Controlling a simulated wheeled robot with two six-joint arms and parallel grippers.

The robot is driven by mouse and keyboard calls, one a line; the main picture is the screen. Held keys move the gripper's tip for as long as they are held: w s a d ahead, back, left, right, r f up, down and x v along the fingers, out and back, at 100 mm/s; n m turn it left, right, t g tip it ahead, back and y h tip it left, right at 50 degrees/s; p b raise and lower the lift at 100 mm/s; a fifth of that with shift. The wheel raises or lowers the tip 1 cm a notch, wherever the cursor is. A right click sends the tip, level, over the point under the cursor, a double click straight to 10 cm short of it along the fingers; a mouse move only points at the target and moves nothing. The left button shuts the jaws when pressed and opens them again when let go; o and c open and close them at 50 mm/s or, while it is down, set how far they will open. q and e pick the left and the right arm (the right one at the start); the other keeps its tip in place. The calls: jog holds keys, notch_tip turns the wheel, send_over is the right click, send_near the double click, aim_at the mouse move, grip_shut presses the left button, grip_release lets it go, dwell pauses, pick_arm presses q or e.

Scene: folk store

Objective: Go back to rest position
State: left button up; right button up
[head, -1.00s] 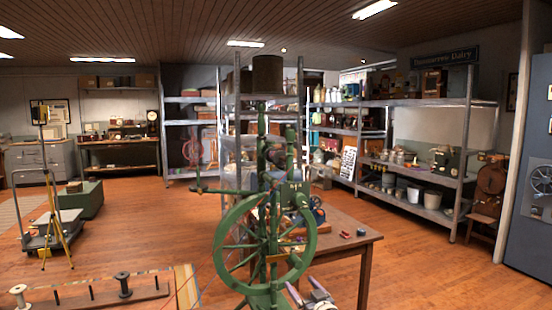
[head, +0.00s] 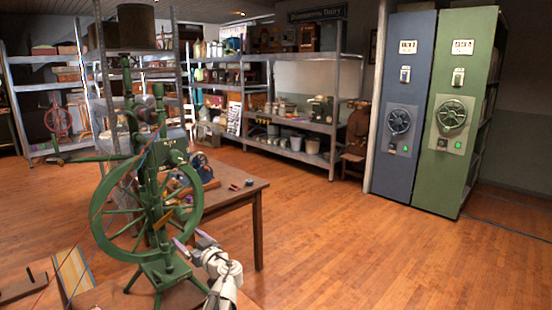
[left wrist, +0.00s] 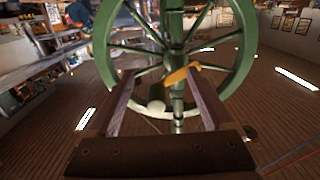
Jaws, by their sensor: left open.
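My left gripper (head: 191,240) shows low in the head view, just right of the green spinning wheel's base. Its two pale purple fingers are apart with nothing between them. In the left wrist view the open fingers (left wrist: 160,76) point at the green wheel (left wrist: 172,45), with a yellow piece near the right fingertip. I cannot tell the gap between fingertips and wheel. The green spinning wheel (head: 108,220) stands upright in the left half of the head view. My right gripper is in neither view.
A wooden table (head: 235,190) with small items stands behind the spinning wheel. Grey shelving (head: 335,100) lines the back. Blue (head: 398,155) and green (head: 458,160) cabinets with handwheels stand at the right. The wooden floor (head: 350,245) at front right is clear.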

pick_arm(q)
jog(key=x, duration=0.3)
jog(key=shift+a, duration=0.1)
dwell(0.3)
